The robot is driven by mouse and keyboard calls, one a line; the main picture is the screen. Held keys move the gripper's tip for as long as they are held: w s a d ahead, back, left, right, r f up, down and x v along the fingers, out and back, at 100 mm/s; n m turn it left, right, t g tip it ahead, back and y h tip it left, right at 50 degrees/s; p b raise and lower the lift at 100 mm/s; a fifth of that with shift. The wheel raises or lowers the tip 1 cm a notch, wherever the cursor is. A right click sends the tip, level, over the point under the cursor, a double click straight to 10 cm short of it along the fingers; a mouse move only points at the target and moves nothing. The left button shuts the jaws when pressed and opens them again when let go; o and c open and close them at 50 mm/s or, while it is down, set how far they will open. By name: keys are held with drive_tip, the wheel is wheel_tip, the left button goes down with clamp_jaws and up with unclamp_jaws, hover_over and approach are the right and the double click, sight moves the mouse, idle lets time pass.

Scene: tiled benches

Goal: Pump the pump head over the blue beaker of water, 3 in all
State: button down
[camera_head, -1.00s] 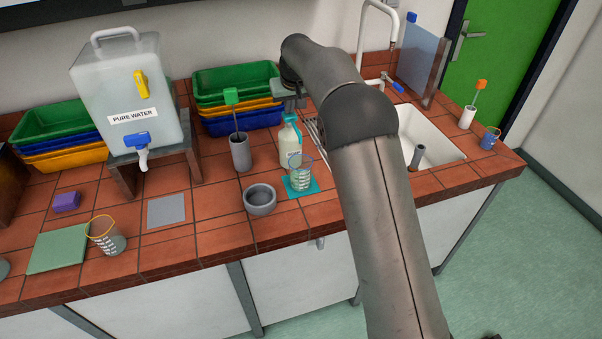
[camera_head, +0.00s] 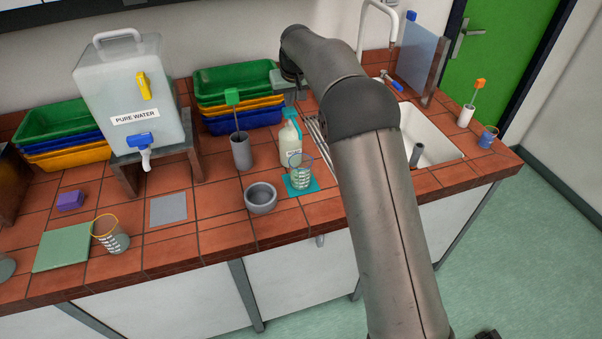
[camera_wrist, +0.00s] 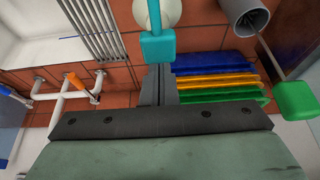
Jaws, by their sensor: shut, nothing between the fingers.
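A pale pump bottle (camera_head: 291,146) with a teal pump head (camera_wrist: 158,46) stands upright on the bench. Just in front of it a clear beaker with a blue rim (camera_head: 300,173) stands on a teal mat (camera_head: 311,187); pale liquid shows low in it. My gripper (camera_head: 288,92) is above the bottle, partly hidden by my arm. In the wrist view its fingers (camera_wrist: 158,82) are shut together, empty, with their tips close to the pump head. I cannot tell whether they touch it.
A grey bowl (camera_head: 261,198) and a grey cylinder holding a green-topped tool (camera_head: 241,152) stand left of the bottle. Stacked trays (camera_head: 237,98) are behind. A sink (camera_head: 437,150) is on the right. A yellow-rimmed beaker (camera_head: 110,236) stands at the left.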

wheel_tip(320, 180, up, 6)
drive_tip(key=shift+p, duration=0.3)
idle(0.3)
drive_tip(key=s+d+r+m+g+b, duration=0.1)
drive_tip(key=s+d+m+b, duration=0.1)
drive_tip(key=s+d, duration=1.3)
drive_tip(key=s+d+f, duration=0.2)
drive_tip(key=s+f, duration=0.2)
drive_tip(key=s, duration=0.7)
drive_tip(key=s+d+f+m+g+h+b, duration=0.1)
drive_tip(key=s+f, duration=0.3)
drive_tip(key=s, duration=0.7)
drive_tip(key=s+d+f+m+g+b, duration=0.1)
drive_tip(key=s+d+f, duration=0.2)
drive_tip(key=s, duration=0.8)
drive_tip(key=shift+d+f+h, duration=0.15)
drive_tip(key=shift+f+h, duration=0.15)
drive_tip(key=shift+f, duration=0.2)
